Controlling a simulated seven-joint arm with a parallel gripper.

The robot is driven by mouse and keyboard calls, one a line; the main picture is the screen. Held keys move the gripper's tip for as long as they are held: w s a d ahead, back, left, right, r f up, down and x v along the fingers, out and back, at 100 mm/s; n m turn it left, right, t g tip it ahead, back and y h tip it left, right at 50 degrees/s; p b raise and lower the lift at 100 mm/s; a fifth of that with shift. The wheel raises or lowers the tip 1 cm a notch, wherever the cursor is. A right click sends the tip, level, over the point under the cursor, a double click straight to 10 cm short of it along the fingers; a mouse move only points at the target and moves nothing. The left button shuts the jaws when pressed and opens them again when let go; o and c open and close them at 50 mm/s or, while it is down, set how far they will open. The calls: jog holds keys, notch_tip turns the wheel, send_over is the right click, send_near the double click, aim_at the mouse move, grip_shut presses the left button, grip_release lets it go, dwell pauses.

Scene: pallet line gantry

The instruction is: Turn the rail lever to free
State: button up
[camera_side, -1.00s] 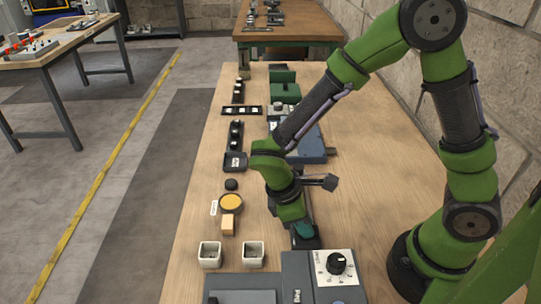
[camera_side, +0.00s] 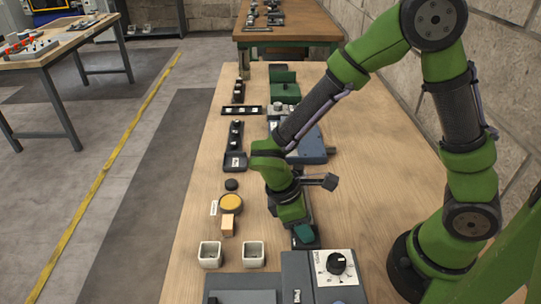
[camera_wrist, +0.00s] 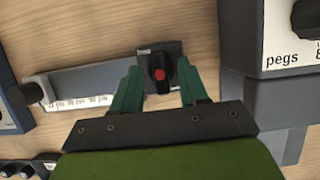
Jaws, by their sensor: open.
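The rail lever (camera_wrist: 158,66) is a small black handle with a red dot, on a dark carriage block at the end of a grey rail (camera_wrist: 85,80) with a white scale. My gripper (camera_wrist: 158,72) is open, with one green finger on each side of the lever. Gaps show between the fingers and the handle, and nothing is held. In the side view my gripper (camera_side: 304,236) points down over the near end of the rail, left of the dial panel. The lever is hidden there. The small label by the lever is too blurred to read.
The table's right side is mostly bare.

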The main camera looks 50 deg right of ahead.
jog(key=v, duration=1.7)
jog(key=shift+w+f, duration=0.1)
jog(key=s+d+r+m+t+y, duration=0.2)
jog(key=s+d+r+m+t, duration=0.1)
jog(key=d+m+t, duration=0.2)
jog(key=s+d+r+m+t+y, duration=0.2)
jog(key=s+d+m+t+y, duration=0.1)
jog(key=d+m+t, duration=0.2)
jog(key=d+m, duration=0.2)
jog(key=m, duration=0.1)
jog(key=shift+d+r, duration=0.25)
jog(key=shift+r, duration=0.1)
jog(key=shift+o, duration=0.3)
